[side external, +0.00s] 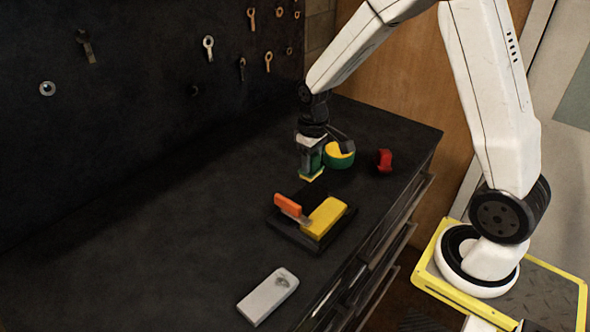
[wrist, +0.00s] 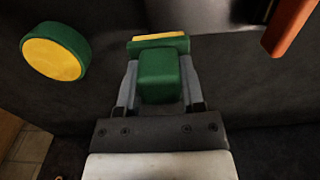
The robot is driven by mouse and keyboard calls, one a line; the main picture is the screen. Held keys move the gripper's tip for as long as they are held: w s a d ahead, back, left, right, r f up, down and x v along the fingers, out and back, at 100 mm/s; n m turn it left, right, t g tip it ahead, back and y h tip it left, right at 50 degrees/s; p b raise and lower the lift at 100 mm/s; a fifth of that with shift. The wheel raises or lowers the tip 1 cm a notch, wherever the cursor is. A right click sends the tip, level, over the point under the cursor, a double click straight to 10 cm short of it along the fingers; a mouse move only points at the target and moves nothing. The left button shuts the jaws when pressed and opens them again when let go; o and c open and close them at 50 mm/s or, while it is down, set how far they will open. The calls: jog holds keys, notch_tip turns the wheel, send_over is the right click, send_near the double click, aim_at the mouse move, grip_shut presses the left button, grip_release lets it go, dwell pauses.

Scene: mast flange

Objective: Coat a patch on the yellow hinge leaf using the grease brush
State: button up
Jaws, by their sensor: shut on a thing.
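My gripper (side external: 311,160) is shut on the grease brush, a green block with a yellow end (side external: 312,178). In the wrist view the green brush (wrist: 160,72) sits between the two fingers. It is held upright, yellow end down, close above the bench; I cannot tell if it touches. The yellow hinge leaf (side external: 326,217) lies flat on a dark base, nearer the camera than my gripper. An orange piece (side external: 288,205) stands tilted beside it, and its edge shows in the wrist view (wrist: 290,22). No coat is visible on the yellow leaf.
A round green pot with a yellow top (side external: 339,158) stands just right of my gripper, with a red object (side external: 383,160) beyond it. A pale grey block with a dark smudge (side external: 268,297) lies at the front. The bench's left side is clear.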

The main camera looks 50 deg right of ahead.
jog(key=shift+a, duration=0.1)
jog(key=shift+s+a+r, duration=0.2)
jog(key=shift+s+r, duration=0.05)
jog(key=shift+r, duration=0.05)
jog(key=s+a+r, duration=0.5)
jog(key=s+a, duration=0.1)
jog(key=s, duration=0.2)
jog(key=shift+s+r, duration=0.25)
jog(key=shift+s, duration=0.1)
jog(key=shift+f, duration=0.1)
